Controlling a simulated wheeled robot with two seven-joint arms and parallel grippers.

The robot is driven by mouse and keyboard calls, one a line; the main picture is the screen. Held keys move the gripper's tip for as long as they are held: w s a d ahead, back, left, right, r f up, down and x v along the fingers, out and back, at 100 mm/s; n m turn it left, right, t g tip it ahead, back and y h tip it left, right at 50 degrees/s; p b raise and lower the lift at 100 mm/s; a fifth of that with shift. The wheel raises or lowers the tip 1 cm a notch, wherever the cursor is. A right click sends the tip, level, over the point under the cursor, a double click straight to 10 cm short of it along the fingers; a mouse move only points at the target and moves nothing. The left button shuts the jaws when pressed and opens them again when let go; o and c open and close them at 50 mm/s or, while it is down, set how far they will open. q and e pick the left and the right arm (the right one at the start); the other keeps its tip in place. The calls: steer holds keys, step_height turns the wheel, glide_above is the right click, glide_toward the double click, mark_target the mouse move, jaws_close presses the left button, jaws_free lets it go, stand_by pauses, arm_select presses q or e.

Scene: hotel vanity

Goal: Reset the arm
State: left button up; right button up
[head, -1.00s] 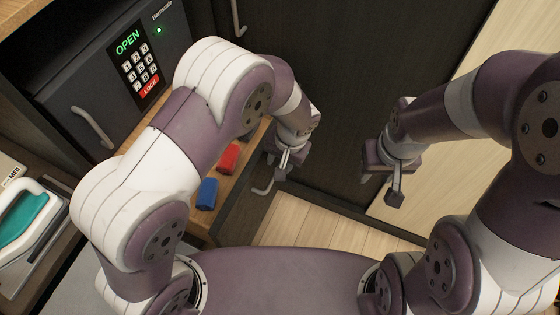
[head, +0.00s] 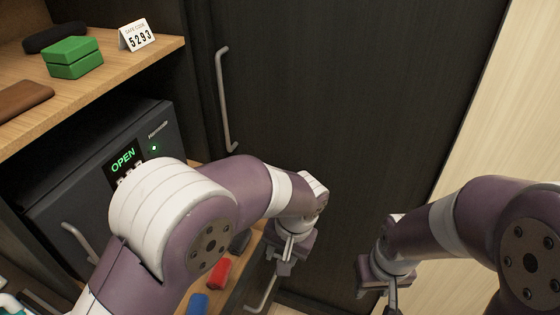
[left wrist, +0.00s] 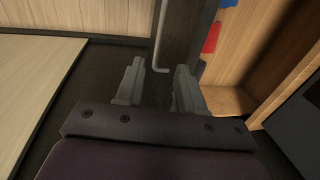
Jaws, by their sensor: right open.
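My left arm comes in from the left, and its gripper (head: 284,266) hangs in front of the dark cabinet front. In the left wrist view, the two left fingers (left wrist: 160,85) stand apart with nothing between them. My right gripper (head: 388,290) hangs at the lower right of the head view, with its jaws partly cut off by the bottom edge. It is open, and I see nothing held in it.
A dark safe (head: 160,118) with a lit OPEN display stands left, partly hidden by my left arm. Red (head: 220,272) and blue (head: 198,303) items lie beside that arm. The upper shelf (head: 110,80) holds a green box (head: 74,58) and a code card (head: 137,36). A long handle (head: 224,100) juts from the dark door.

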arm_select(q)
steer(key=s+a+r+n+h, duration=0.1)
steer(key=s+a, duration=0.3)
steer(key=a, duration=0.5)
steer(key=s+a+r+n+h+p, duration=0.1)
steer(key=s+a+r+n, duration=0.1)
steer(key=a, duration=0.8)
steer(key=shift+s+n+t+p, duration=0.3)
steer(key=shift+s+n, duration=0.4)
steer(key=shift+s, duration=0.55)
steer(key=shift+s+a, duration=0.1)
steer(key=shift+a, duration=0.05)
